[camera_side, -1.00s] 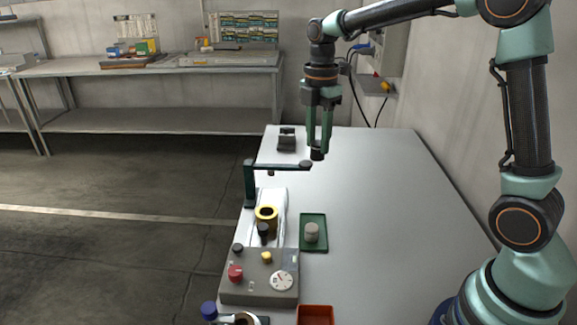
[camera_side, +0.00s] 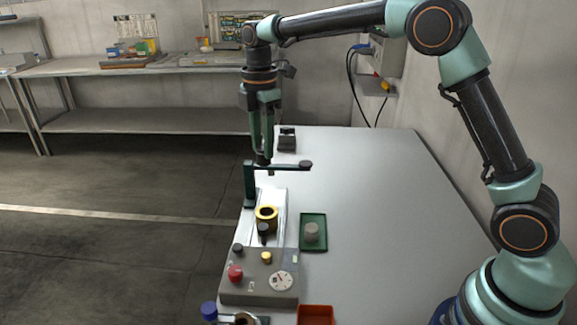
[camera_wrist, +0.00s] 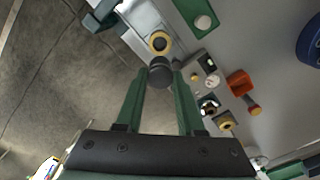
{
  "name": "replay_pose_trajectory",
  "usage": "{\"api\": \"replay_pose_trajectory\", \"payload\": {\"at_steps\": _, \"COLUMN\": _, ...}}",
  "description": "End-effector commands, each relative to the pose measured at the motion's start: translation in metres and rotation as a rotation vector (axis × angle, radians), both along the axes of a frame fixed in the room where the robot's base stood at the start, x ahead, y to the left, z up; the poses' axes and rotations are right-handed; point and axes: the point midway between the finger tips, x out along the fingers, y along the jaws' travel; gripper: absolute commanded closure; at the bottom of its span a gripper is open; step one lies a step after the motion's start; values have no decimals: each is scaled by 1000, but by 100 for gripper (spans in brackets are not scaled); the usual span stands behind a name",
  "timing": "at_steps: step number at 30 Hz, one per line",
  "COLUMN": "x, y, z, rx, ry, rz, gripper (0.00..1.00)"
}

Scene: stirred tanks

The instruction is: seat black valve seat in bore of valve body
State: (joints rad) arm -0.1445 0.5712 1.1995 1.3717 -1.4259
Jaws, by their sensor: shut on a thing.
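My gripper (camera_side: 262,154) is shut on the black valve seat (camera_wrist: 160,74), a short dark cylinder between the fingertips. In the side view the seat (camera_side: 263,162) hangs just below the fingers, beside the top of the dark green bracket. The valve body (camera_side: 266,212) appears as a yellow ring with a dark bore, on a pale plate nearer the camera and lower than the seat. In the wrist view the valve body (camera_wrist: 159,41) shows just beyond the seat, its bore visible. The seat is apart from it.
The dark green bracket (camera_side: 250,185) stands behind the valve body, its arm reaching right. A grey control box (camera_side: 258,283) with knobs is in front. A green tray (camera_side: 313,246) with a grey cylinder is to the right. The table's right side is clear.

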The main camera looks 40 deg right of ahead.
Motion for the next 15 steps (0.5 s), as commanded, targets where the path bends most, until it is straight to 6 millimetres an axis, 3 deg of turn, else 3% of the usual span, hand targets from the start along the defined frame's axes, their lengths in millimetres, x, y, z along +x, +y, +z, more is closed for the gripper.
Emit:
{"api": "replay_pose_trajectory", "payload": {"at_steps": 9, "x": -1, "y": 0, "z": -78, "rx": -1, "ry": 4, "rz": 0, "gripper": 100}}
{"api": "replay_pose_trajectory", "payload": {"at_steps": 15, "x": 0, "y": 0, "z": -105, "rx": 0, "ry": 1, "rz": 0, "gripper": 100}}
